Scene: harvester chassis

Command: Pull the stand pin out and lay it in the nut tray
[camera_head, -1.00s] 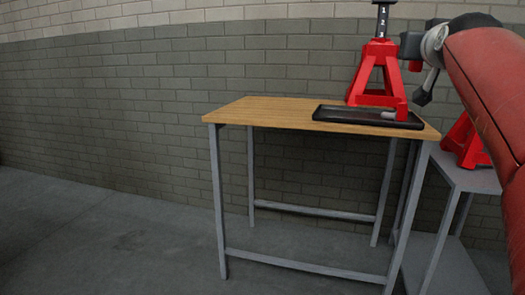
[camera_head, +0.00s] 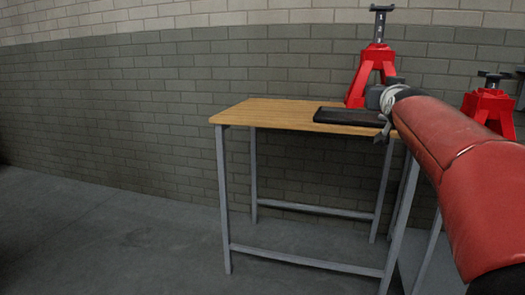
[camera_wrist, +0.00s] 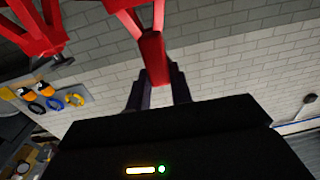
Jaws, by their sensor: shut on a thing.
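The red jack stand (camera_head: 376,62) stands upright on the back right of the wooden bench, its dark toothed post raised.
The wooden bench top (camera_head: 260,110) is clear on the left. A second red stand (camera_head: 489,105) is at the right, behind my arm. The brick wall (camera_head: 130,100) closes the back. The floor at the left is free.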

